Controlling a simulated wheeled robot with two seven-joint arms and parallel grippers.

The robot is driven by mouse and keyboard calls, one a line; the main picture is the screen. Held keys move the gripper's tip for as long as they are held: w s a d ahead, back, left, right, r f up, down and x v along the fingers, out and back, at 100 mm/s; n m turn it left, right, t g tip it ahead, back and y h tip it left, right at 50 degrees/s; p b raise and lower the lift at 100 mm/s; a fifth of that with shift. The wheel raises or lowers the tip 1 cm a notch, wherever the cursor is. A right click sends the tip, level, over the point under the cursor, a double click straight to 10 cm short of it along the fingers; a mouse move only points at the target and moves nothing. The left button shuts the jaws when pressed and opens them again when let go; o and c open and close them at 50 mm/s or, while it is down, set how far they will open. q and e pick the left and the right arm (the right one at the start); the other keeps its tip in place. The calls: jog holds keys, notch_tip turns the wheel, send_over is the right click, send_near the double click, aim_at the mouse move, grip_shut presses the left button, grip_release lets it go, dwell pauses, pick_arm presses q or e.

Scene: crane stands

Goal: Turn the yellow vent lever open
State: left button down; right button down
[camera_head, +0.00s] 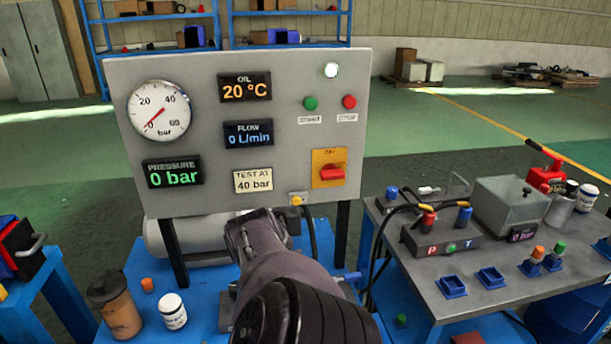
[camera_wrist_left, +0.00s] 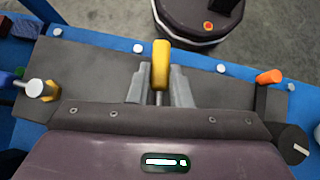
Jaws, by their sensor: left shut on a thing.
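The yellow vent lever (camera_wrist_left: 160,62) shows in the left wrist view, its yellow grip on a thin metal stem. My left gripper (camera_wrist_left: 159,84) has one grey finger on each side of the lever and is shut on it. In the head view my arm covers the lever and the gripper's fingertips. My right gripper is in neither view. The pressure display (camera_head: 173,173) reads 0 bar, and the needle of the round gauge (camera_head: 159,110) points near 0.
An orange-tipped lever (camera_wrist_left: 268,77) stands right of my gripper and a yellow fitting (camera_wrist_left: 46,91) left of it. A brown jug (camera_head: 119,312) and a white jar (camera_head: 173,311) stand on the blue bench. A grey side table (camera_head: 470,303) holds hoses and sockets.

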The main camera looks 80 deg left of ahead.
pick_arm(q)
jog(key=shift+s+d+f+m+g+b, duration=0.1)
jog(key=shift+s+f+m+g+b, duration=0.15)
jog(key=shift+m+g, duration=0.3)
jog(key=shift+r+m, duration=0.15)
jog(key=shift+m, duration=0.1)
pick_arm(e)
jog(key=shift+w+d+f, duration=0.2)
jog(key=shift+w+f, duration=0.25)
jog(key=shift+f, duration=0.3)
pick_arm(q)
jog(key=shift+s+g+b, duration=0.1)
jog(key=shift+g+b, duration=0.15)
jog(key=shift+b, duration=0.05)
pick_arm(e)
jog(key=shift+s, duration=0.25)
pick_arm(q)
jog(key=c, duration=1.3)
grip_release()
jog(key=shift+r, duration=0.1)
